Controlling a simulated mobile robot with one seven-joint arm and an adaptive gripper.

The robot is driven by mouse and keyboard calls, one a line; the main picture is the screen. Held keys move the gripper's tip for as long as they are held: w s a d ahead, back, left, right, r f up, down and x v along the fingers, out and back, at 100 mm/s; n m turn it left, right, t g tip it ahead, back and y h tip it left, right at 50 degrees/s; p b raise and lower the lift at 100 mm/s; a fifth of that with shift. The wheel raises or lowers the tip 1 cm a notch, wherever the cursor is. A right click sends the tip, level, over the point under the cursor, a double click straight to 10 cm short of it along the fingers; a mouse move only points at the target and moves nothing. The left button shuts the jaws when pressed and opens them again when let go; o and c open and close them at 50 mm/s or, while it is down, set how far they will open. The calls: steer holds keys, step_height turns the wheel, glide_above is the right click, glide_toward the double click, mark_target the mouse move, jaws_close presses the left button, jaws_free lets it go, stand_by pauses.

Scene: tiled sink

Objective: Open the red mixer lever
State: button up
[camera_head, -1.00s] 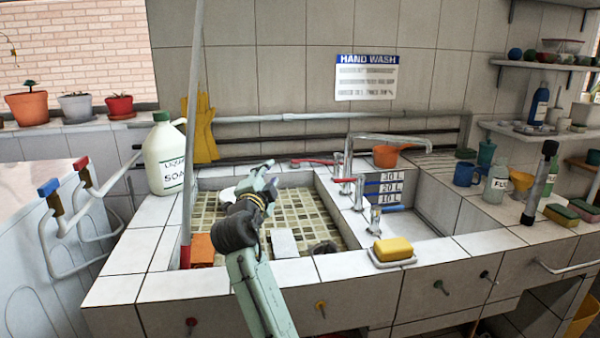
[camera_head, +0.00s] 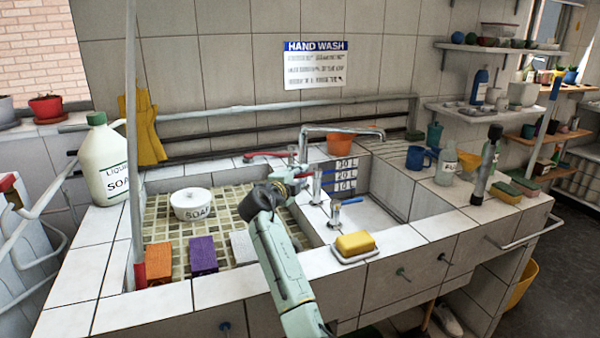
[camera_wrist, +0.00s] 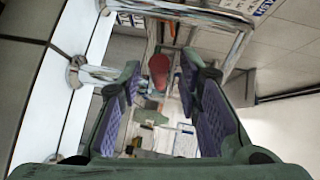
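One red lever (camera_head: 265,154) points left from the tap at the back of the sink. Another red lever (camera_head: 304,174) shows at the nearer tap, partly hidden beside my gripper (camera_head: 297,182). In the wrist view a rounded red lever end (camera_wrist: 158,70) lies between the fingers of my gripper (camera_wrist: 158,88), with a gap on both sides. The fingers, with purple pads, are spread and hold nothing. Which of the two levers this is, I cannot tell for sure.
A chrome tap with a blue lever (camera_head: 350,201) stands at the front right. A yellow sponge (camera_head: 355,243) lies on the front rim. A white soap pot (camera_head: 192,204), an orange block (camera_head: 159,264) and a purple block (camera_head: 203,255) are in the tiled basin. A soap bottle (camera_head: 105,160) stands left.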

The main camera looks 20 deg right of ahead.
steer(key=shift+w+d+f, duration=0.1)
steer(key=shift+w+d, duration=0.25)
jaws_close()
stand_by(0.8)
